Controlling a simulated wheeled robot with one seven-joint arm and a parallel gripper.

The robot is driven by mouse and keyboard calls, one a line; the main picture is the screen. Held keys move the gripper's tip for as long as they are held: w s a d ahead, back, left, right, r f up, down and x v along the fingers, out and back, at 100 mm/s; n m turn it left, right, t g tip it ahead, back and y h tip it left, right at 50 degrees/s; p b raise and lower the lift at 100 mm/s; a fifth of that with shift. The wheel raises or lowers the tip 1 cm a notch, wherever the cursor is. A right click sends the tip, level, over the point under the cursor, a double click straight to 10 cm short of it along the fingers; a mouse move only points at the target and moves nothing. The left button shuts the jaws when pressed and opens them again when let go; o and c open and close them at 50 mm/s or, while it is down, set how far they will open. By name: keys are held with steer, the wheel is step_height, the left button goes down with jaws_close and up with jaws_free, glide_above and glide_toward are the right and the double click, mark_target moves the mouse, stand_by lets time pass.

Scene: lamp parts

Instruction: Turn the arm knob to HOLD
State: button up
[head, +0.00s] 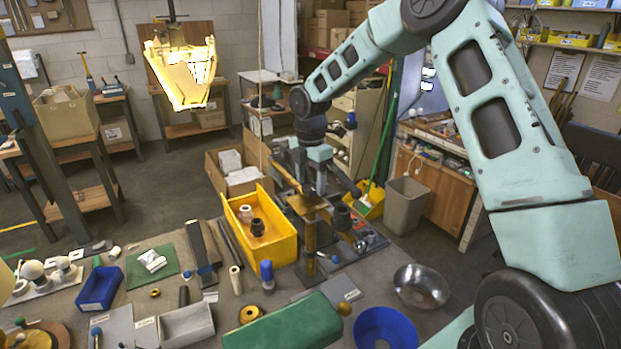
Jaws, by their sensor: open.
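My gripper (318,190) points down over the back right part of the bench, at the end of my pale green arm. Its jaws are open, with a brass-coloured piece (306,205) at or just below them; whether they touch it is too small to tell. This piece sits on top of an upright brass post (310,240). A dark round knob-like part (341,217) is just right of the post, close to my gripper. I cannot tell for certain that it is the arm knob, and no HOLD marking is legible.
A yellow bin (262,250) holding dark and pale parts stands left of the post. A green padded block (285,328), a metal bowl (421,286) and a blue bowl (385,328) are in front. A lit lamp (182,72) hangs at the upper left.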

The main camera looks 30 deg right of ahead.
steer(key=shift+f, duration=0.55)
steer(key=c, duration=1)
